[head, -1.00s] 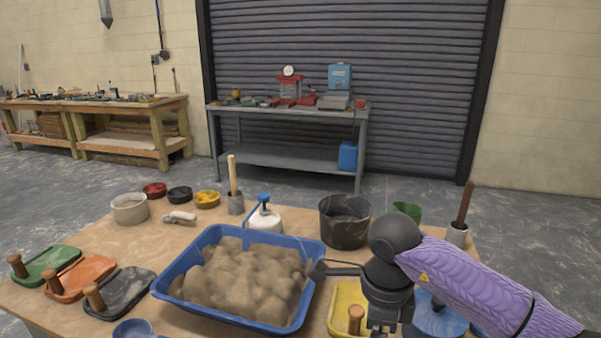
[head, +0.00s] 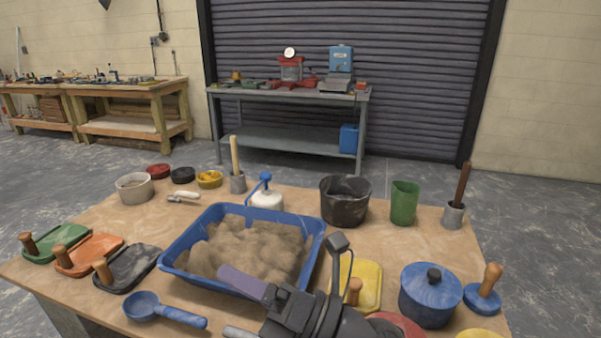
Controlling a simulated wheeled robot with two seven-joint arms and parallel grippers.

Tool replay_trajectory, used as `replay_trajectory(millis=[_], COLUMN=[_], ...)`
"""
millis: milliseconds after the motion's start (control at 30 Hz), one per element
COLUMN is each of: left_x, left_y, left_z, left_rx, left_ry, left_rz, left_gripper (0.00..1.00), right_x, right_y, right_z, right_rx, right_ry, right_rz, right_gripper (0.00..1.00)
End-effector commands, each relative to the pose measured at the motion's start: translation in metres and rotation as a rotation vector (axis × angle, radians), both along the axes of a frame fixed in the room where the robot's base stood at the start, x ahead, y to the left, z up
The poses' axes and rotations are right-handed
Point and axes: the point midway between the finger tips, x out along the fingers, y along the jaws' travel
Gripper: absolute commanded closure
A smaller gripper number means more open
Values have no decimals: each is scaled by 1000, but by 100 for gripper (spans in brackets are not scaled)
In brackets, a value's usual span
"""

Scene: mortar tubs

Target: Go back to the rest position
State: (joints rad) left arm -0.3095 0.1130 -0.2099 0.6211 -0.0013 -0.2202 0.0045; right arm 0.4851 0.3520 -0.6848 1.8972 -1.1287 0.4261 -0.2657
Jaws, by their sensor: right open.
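My right gripper (head: 240,308) is low in the head view, in front of the blue tub (head: 172,263) of sandy mortar (head: 250,250). It points left, with its fingers apart and nothing seen between them. One finger overlaps the tub's front rim in the picture; I cannot tell whether they touch. The dark wrist is at the bottom edge, and the forearm is mostly out of frame. My left gripper is not in view.
A blue scoop (head: 145,306) lies left of my gripper. A black bucket (head: 345,205), a green cup (head: 404,203), a blue lidded pot (head: 430,300) and a yellow float (head: 367,283) stand to the right. Bare wood shows between the scoop and the floats at left.

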Motion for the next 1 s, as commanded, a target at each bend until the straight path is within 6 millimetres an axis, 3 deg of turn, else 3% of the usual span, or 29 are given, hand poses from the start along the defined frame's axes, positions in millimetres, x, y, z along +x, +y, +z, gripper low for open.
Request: replay_trajectory(millis=[67, 133, 200, 300, 400, 500, 733, 867, 1000], left_x=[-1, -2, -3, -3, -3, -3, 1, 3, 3], left_y=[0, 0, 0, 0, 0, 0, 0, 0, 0], left_z=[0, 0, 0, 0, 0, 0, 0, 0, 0], left_rx=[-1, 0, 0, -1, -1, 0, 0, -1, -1], left_ry=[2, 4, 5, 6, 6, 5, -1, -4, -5], left_rz=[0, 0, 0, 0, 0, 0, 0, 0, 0], left_gripper=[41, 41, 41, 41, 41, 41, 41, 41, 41], right_x=[25, 41, 34, 1, -40, -84, -186, -179, -184], right_y=[-49, -108, -151, -186, -203, -211, -214, -213, -213], right_z=[3, -34, -84, -145, -188, -218, -250, -299, -354], right_rx=[368, 657, 839, 981, 1050, 1078, 1039, 1012, 979], right_ry=[362, 741, 1057, 1399, 1662, 1883, 2308, 2313, 2327], right_rz=[-262, -529, -748, -989, -1175, -1335, -1655, -1677, -1708], right_gripper=[15, 15, 15, 15, 15, 15, 15, 15, 15])
